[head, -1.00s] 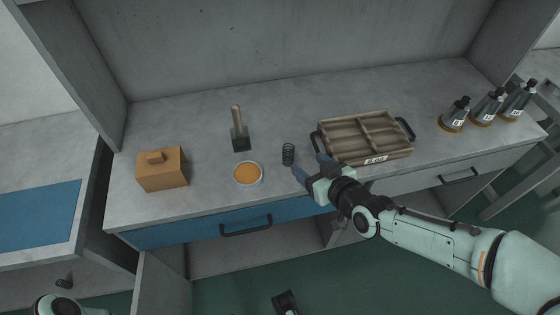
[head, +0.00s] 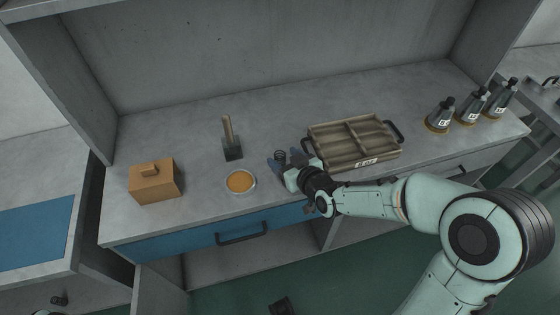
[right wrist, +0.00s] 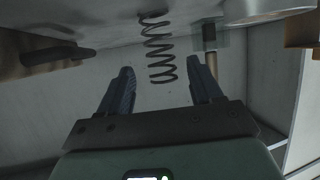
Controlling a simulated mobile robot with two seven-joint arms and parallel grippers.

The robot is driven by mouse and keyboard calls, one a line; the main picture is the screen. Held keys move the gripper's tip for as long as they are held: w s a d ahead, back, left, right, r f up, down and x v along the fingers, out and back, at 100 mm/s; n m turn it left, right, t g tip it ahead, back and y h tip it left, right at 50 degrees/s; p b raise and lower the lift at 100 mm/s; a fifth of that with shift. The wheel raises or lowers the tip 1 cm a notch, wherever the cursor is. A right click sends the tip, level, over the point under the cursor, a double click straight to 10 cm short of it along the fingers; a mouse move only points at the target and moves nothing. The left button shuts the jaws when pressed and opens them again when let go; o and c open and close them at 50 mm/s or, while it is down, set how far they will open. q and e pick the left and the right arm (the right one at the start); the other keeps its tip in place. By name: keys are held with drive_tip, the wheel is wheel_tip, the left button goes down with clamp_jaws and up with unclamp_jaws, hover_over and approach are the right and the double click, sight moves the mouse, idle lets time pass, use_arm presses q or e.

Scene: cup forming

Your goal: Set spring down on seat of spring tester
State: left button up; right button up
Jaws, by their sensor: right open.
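The dark coil spring (head: 280,154) stands upright on the grey counter, between the orange dish and the wooden tray. My right gripper (head: 285,163) is open at the spring, its blue-grey fingers on either side of it in the head view. In the right wrist view the spring (right wrist: 158,48) shows between the two open fingers (right wrist: 161,68), with a gap on both sides. Part of the spring is hidden by the gripper in the head view. I cannot make out a spring tester or its seat. My left gripper is not in view.
A divided wooden tray (head: 354,158) stands close to the right of the gripper. To the left are a round orange dish (head: 240,182), a dark block with a wooden handle (head: 231,148) and a tan box (head: 155,182). Several bottles (head: 439,116) stand far right.

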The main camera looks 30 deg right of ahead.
sight(277, 153)
drive_tip(key=x, duration=0.4)
drive_tip(key=shift+w+a, duration=0.15)
drive_tip(key=shift+w, duration=0.05)
drive_tip(key=c, duration=1.1)
drive_tip(key=shift+r, duration=0.1)
